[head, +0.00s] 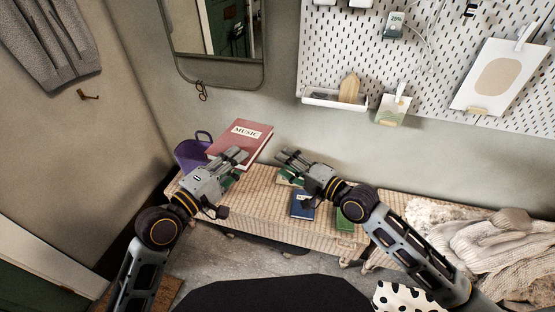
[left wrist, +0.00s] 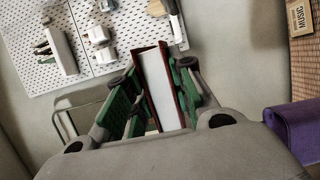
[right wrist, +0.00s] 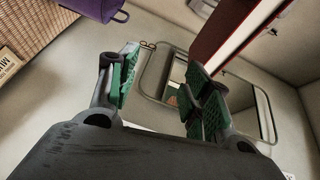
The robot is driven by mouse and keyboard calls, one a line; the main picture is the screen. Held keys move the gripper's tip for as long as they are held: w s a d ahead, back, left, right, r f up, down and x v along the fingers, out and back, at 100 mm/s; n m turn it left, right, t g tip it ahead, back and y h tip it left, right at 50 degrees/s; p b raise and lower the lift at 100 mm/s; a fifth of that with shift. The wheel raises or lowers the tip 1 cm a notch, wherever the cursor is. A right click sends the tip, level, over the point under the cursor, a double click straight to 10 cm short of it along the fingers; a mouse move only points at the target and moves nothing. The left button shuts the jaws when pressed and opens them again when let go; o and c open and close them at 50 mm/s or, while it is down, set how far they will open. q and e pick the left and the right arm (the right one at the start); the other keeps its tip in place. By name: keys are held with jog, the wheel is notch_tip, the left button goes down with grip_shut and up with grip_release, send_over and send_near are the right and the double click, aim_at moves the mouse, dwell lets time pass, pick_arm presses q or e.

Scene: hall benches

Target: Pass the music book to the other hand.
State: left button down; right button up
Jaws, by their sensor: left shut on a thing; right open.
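The music book (head: 240,141) is red with a pale MUSIC label on its cover. My left gripper (head: 238,156) is shut on its lower edge and holds it above the bench's left end. In the left wrist view the book (left wrist: 160,85) stands between the green finger pads, white page edges showing. My right gripper (head: 284,157) is open and empty, to the right of the book and apart from it. In the right wrist view the book (right wrist: 222,28) shows at the upper right, beyond the open fingers (right wrist: 162,88).
A woven bench (head: 262,200) runs below, with a blue book (head: 302,205) and green books (head: 345,218) on it. A purple bag (head: 190,153) stands at its left end. Knitwear (head: 480,240) lies at right. A mirror (head: 215,85) and pegboard (head: 420,50) hang behind.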

jog(key=y, duration=0.2)
send_near(241, 142)
jog(key=shift+w+d+f+g, duration=0.1)
jog(key=shift+d+f+g, duration=0.15)
jog(key=shift+d, duration=0.2)
jog(key=shift+w+d+f+g, duration=0.1)
jog(key=shift+d+f+g, duration=0.1)
jog(key=shift+d, duration=0.2)
jog(key=shift+w+a, duration=0.1)
jog(key=shift+w, duration=0.05)
jog(key=shift+x, duration=5.85)
grip_shut()
pick_arm(q)
jog(key=c, duration=1.1)
grip_release()
jog(key=shift+c, duration=0.2)
